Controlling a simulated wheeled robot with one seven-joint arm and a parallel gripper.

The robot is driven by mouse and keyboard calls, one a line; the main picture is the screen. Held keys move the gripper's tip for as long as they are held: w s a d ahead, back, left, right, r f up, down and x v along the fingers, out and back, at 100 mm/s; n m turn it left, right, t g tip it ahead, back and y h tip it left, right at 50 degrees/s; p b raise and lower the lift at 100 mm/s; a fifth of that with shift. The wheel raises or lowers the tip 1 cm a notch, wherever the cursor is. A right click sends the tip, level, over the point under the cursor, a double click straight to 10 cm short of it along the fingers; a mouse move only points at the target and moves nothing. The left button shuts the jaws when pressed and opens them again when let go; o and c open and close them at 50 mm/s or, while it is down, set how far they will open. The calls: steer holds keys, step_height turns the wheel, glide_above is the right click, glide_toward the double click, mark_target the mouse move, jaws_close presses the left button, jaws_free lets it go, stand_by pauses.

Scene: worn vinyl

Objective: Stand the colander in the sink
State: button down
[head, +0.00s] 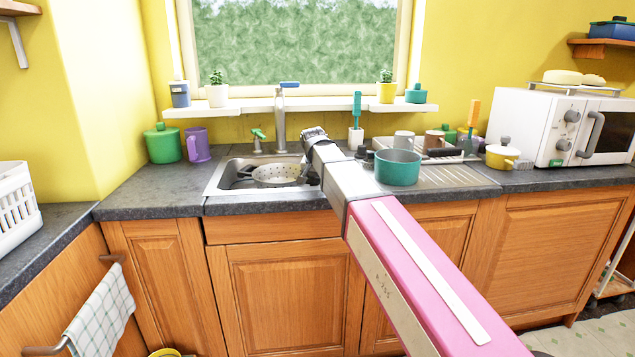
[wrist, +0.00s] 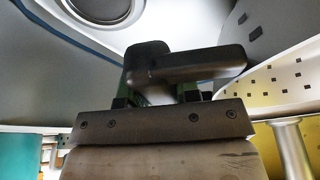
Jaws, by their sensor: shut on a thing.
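The pale metal colander (head: 278,176), with dark holes and a dark handle at its left, is inside the bowl of the steel sink (head: 222,180), opening upward and roughly level. Whether its base touches the sink floor is hidden. My gripper (head: 312,178) reaches down at the colander's right side and is shut on it. In the wrist view, my gripper (wrist: 178,75) has dark jaws closed at a dark grip, with the perforated colander wall (wrist: 275,85) to the right. The exact grip is partly hidden by the jaws.
A faucet (head: 280,120) stands behind the sink. A teal pot (head: 397,168) sits on the drainboard (head: 450,176), close to my arm. A green canister (head: 162,145) and purple mug (head: 198,146) stand left of the sink. The counter at front left is clear.

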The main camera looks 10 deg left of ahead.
steer(key=shift+f, duration=0.4)
stand_by(0.4)
steer(key=c, duration=0.8)
jaws_free()
steer(key=shift+r, duration=0.15)
steer(key=shift+v, duration=3.85)
steer(key=v, duration=1.1)
